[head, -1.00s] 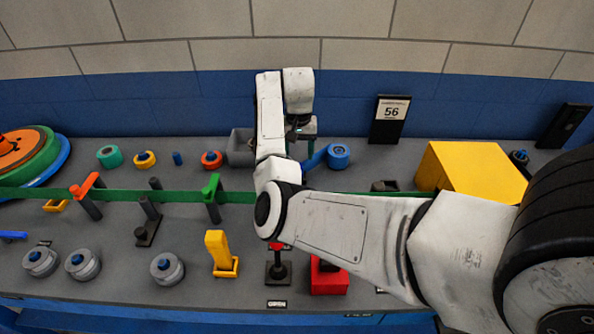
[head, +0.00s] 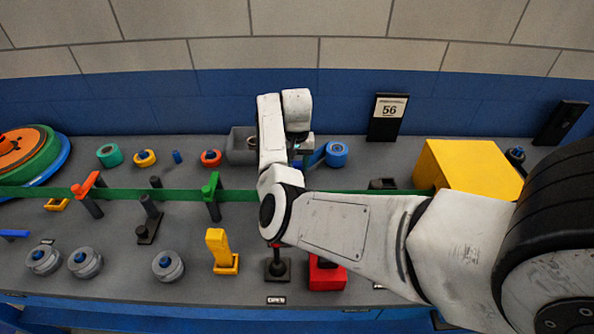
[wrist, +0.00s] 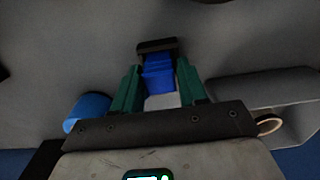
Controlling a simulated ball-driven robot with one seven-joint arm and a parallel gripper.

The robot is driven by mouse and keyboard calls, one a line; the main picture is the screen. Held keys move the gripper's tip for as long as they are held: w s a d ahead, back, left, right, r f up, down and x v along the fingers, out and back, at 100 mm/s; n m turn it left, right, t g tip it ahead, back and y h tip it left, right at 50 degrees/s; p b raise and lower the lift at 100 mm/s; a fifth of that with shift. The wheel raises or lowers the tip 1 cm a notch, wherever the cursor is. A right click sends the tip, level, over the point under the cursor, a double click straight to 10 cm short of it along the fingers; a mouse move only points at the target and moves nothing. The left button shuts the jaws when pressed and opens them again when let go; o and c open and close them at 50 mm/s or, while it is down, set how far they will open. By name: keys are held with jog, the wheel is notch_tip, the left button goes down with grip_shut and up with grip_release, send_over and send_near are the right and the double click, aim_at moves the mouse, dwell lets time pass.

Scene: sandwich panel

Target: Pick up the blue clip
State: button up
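The blue clip (wrist: 158,76) shows in the wrist view as a blue block with a dark end piece (wrist: 157,46). It lies between the two green fingers of my gripper (wrist: 160,88). The fingers are apart, one on each side of the clip, and a narrow gap seems to show at the right finger. I cannot tell whether the left finger touches it. In the head view my arm hides most of this spot; a blue piece (head: 315,158), perhaps the clip, shows beside my gripper.
A blue roll (head: 337,153) stands just right of my gripper; it also shows in the wrist view (wrist: 88,112). A grey bin (head: 240,146) is close on the left. A green strip (head: 140,195) crosses the table. A yellow box (head: 468,171) stands at right.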

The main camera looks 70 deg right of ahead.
jog(key=c, duration=0.7)
jog(key=shift+o, duration=0.2)
jog(key=shift+r, duration=0.1)
jog(key=shift+r+b, duration=0.3)
jog(key=shift+r, duration=0.25)
jog(key=s+a+r+p, duration=0.3)
jog(key=s+a+r, duration=0.6)
jog(key=s+r, duration=0.1)
jog(key=shift+s+a+r, duration=0.15)
jog(key=shift+a+r, duration=0.15)
jog(key=shift+r, duration=0.55)
